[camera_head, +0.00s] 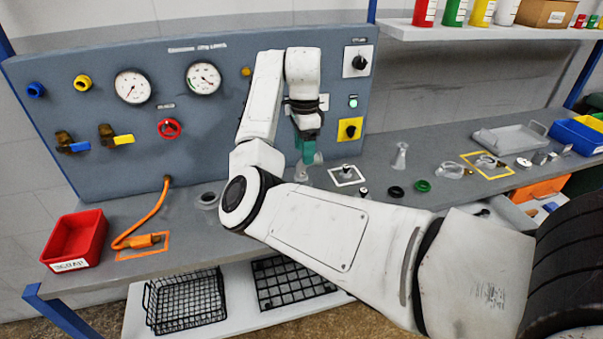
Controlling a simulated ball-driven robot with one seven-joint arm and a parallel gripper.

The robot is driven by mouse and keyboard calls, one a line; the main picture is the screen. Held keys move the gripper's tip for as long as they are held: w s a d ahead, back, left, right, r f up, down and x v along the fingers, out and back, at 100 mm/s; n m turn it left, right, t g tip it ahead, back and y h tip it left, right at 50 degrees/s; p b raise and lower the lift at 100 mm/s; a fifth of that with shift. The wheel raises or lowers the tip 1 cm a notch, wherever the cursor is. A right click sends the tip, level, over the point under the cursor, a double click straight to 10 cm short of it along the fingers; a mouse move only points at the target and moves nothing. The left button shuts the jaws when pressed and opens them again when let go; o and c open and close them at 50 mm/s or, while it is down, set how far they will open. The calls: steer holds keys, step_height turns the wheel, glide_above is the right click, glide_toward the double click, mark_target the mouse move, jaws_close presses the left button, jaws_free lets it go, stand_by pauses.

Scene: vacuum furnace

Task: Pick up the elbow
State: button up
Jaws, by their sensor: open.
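My gripper (306,150) points down over the bench, in front of the panel, with teal fingers. It is open. A small pale grey fitting (301,173) stands on the bench just below the fingertips, partly hidden by my gripper and arm. It may be the elbow, but its shape is too small to tell. I cannot tell whether the fingers are around it or above it. Another pale curved fitting (450,170) lies farther right on the bench, apart from my gripper.
A flared fitting (401,156), a black ring (396,191) and a green ring (422,185) lie right of my gripper. The gauge panel (225,115) rises close behind. A red bin (76,240) and orange cable (150,215) are at left. My arm hides the bench's front middle.

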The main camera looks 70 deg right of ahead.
steer(key=shift+a+f+p, duration=0.15)
steer(key=shift+f+p, duration=0.2)
steer(key=shift+f, duration=1)
steer(key=shift+a+f+p, duration=0.1)
steer(key=shift+f+p, duration=0.2)
steer(key=shift+f, duration=1)
steer(key=shift+c, duration=0.3)
jaws_close()
